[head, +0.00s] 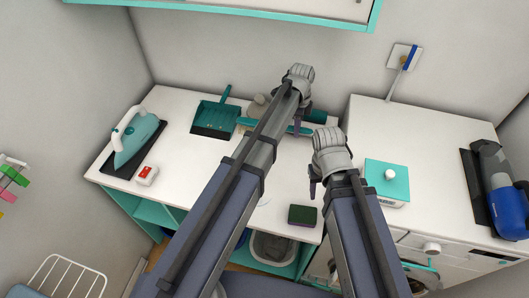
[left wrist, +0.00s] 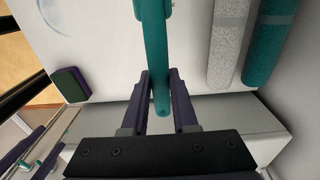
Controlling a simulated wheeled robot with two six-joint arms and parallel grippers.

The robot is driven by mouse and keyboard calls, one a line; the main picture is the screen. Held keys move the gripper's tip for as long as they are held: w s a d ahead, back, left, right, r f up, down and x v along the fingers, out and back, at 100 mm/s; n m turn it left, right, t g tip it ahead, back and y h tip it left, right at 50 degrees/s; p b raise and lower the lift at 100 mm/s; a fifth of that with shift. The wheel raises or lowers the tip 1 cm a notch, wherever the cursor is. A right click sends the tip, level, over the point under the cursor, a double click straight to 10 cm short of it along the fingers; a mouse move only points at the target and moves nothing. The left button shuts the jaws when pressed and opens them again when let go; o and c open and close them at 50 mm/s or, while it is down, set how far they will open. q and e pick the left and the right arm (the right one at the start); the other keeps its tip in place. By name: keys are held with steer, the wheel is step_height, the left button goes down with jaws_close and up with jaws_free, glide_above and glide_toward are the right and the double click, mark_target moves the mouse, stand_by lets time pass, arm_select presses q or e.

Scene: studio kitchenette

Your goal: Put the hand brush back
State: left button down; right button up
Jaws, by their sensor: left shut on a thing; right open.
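The teal hand brush (head: 255,122) is above or on the white counter, just right of the teal dustpan (head: 214,118). My left gripper (head: 299,124) is shut on the brush's handle. In the left wrist view, the teal handle (left wrist: 155,50) runs between the two fingers of my left gripper (left wrist: 160,105), its end showing between them. Whether the brush touches the counter is hard to tell. The dustpan lies flat with its handle toward the back wall. My right gripper (head: 314,182) is open and empty, above the counter's front right part.
An iron (head: 134,136) stands at the left, with a small red-and-white box (head: 147,174) nearby. A dark green sponge (head: 302,215) lies at the front edge. A teal-topped box (head: 387,181) stands on the right counter. Grey and teal rolls (left wrist: 268,40) lie close to the brush.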

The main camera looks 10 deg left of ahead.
mark_target(315, 213)
arm_select(q)
steer(key=shift+f+b, duration=5.1)
steer(key=shift+f, duration=0.05)
arm_select(e)
steer(key=shift+f, duration=5.1)
arm_select(q)
steer(key=shift+r, duration=0.1)
arm_select(e)
steer(key=shift+r, duration=0.1)
arm_select(q)
steer(key=shift+s+f+b, duration=0.1)
steer(key=shift+f+b, duration=0.4)
steer(key=shift+b, duration=0.05)
arm_select(e)
steer(key=shift+s+f, duration=0.1)
steer(key=shift+f, duration=0.5)
arm_select(q)
steer(key=shift+f, duration=0.1)
steer(key=c, duration=0.7)
jaws_free()
